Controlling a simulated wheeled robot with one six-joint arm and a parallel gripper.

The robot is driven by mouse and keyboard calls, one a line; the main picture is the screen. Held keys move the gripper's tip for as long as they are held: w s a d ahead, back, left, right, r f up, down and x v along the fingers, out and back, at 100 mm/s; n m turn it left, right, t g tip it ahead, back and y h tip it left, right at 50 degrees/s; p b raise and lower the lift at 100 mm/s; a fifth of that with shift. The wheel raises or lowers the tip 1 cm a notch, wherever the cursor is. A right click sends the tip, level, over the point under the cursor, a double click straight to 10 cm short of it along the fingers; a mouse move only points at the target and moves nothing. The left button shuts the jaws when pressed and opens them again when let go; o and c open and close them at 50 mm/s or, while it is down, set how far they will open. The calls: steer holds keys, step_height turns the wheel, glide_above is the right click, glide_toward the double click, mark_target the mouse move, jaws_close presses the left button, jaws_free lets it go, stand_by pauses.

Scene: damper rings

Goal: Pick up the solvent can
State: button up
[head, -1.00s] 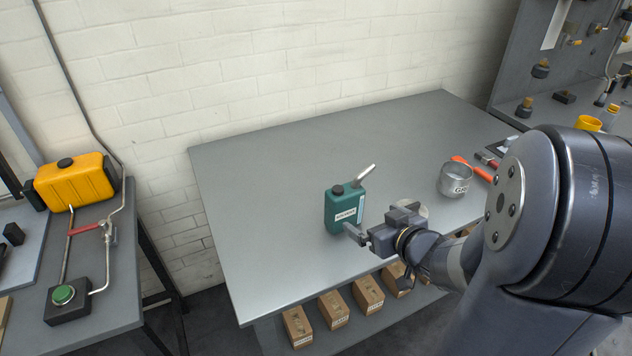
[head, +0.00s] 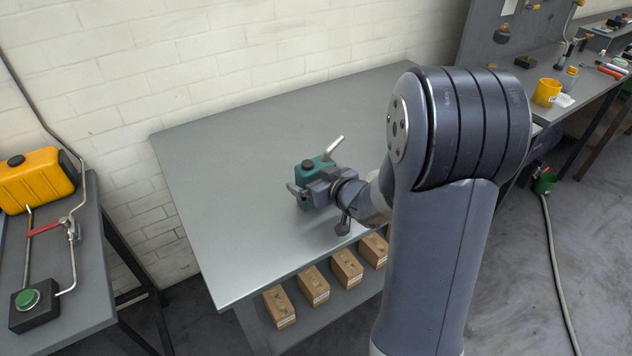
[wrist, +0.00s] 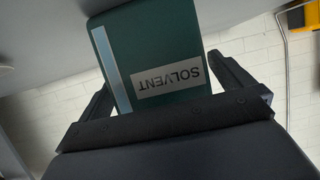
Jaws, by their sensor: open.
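The solvent can (head: 313,164) is a teal-green can with a dark cap and a pale angled spout, standing upright on the grey table (head: 225,180). In the head view my gripper (head: 304,192) is right in front of it and hides much of its lower part. In the wrist view the can (wrist: 150,62) lies between the two spread fingers of my gripper (wrist: 172,95), its SOLVENT label upside down. The gripper is open, with a gap visible beside the can. I cannot tell whether either finger touches it.
Several cardboard boxes (head: 313,285) stand on the shelf under the table's front edge. A yellow cup (head: 546,92) stands on the right bench. The table left of the can is clear.

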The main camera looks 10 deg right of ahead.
steer(key=shift+c, duration=0.2)
steer(key=c, duration=1.2)
